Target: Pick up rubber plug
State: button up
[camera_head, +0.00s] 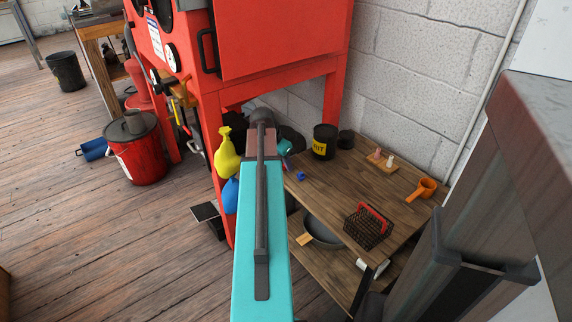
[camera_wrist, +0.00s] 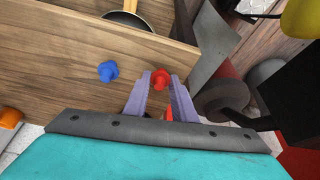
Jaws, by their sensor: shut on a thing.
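In the wrist view my gripper (camera_wrist: 160,82) has its two purple fingers closed around a red rubber plug (camera_wrist: 160,77), which shows between the tips. A blue rubber plug (camera_wrist: 108,70) lies on the wooden bench top, left of the fingers and apart from them. The blue plug also shows in the head view (camera_head: 300,176), near the bench's left edge. In the head view my teal arm hides most of the gripper, and I cannot make out the red plug there.
A red cabinet (camera_head: 280,45) stands behind.

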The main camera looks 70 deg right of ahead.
jog(key=shift+r+p, duration=0.65)
jog(key=shift+r, duration=0.9)
jog(key=shift+a+r, duration=0.15)
jog(key=shift+r, duration=0.15)
jog(key=s+a, duration=0.2)
jog(key=a, duration=0.8)
jog(key=shift+s+r+b, duration=0.15)
jog(key=shift+s+b, duration=0.1)
jog(key=shift+b, duration=0.05)
jog(key=shift+b, duration=1.25)
jog(key=b, duration=0.5)
jog(key=shift+a+r, duration=0.1)
jog(key=shift+a, duration=0.2)
jog(key=a+b, duration=0.1)
jog(key=b, duration=0.4)
jog(key=shift+s, duration=0.2)
